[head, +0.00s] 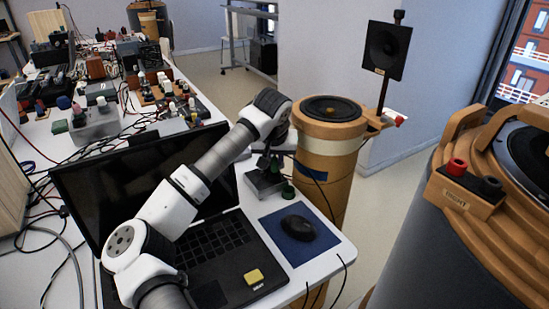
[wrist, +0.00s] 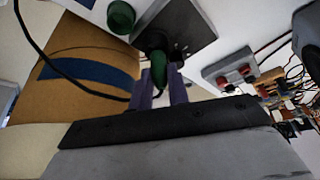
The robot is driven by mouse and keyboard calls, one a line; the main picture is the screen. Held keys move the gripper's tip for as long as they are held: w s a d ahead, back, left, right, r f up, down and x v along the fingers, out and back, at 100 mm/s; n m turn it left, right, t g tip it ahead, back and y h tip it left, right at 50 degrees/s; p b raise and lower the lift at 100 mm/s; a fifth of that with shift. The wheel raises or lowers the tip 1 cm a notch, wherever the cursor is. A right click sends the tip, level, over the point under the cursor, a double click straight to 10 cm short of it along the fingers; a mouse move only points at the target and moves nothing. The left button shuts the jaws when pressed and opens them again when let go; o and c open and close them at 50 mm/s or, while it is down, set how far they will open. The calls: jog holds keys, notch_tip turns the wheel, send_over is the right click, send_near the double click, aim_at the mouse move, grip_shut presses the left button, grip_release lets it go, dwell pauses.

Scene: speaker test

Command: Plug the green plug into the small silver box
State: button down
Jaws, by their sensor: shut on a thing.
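The small silver box (head: 265,182) stands on the white table at the right end of the laptop. It shows in the wrist view with its dark top (wrist: 188,24). My gripper (wrist: 160,92) is shut on the green plug (wrist: 158,68), which lies between its fingertips at the box. In the head view my gripper (head: 266,158) is just above the box. I cannot tell whether the plug's tip is in the box. A second green round piece (wrist: 121,16) is beside the box; it also shows in the head view (head: 288,191).
A black mouse (head: 298,227) lies on a blue mat (head: 287,248). A wooden speaker column (head: 325,165) stands close behind the table edge. A black cable hangs nearby.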

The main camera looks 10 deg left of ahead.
jog(key=shift+f+b, duration=0.3)
jog(key=shift+f, duration=0.2)
dwell(0.3)
jog(key=c, duration=0.9)
grip_release()
jog(key=shift+o, duration=0.2)
jog(key=shift+r+p, duration=1.45)
jog(key=shift+r, duration=1.1)
